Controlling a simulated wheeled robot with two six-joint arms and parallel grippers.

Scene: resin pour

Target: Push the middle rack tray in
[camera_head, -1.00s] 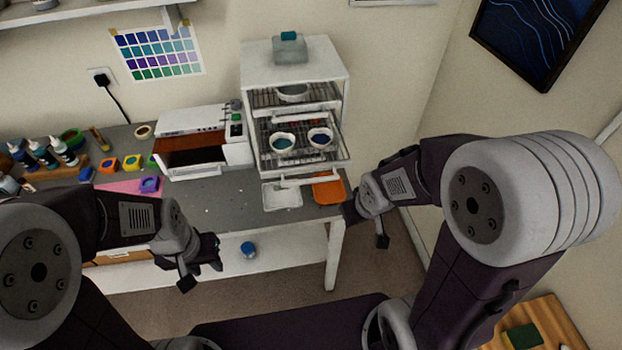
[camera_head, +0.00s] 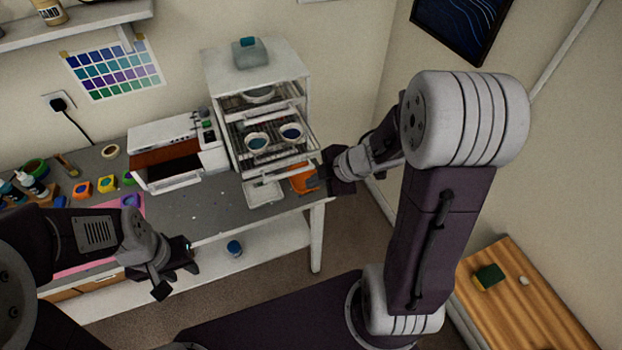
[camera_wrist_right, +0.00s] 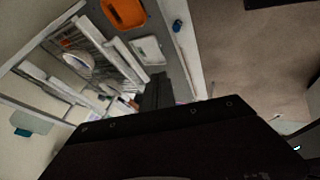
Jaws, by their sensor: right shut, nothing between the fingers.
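The white rack (camera_head: 258,75) stands at the back of the bench. Its middle tray (camera_head: 272,158) is slid out toward the front and carries two bowls, one with teal contents (camera_head: 257,142) and one with dark blue contents (camera_head: 291,133). My right gripper (camera_head: 318,180) is shut and empty, low at the right front of the rack, close to the tray's front. Its fingers also show in the right wrist view (camera_wrist_right: 155,92), near the white tray fronts; contact cannot be told. My left gripper (camera_head: 188,262) hangs before the bench, away from the rack; its jaw opening is unclear.
An upper tray (camera_head: 270,110) holds another bowl. A white dish (camera_head: 263,193) and an orange tray (camera_head: 303,180) lie before the rack. A small oven (camera_head: 178,150) stands left of it. A lidded container (camera_head: 249,53) sits on top.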

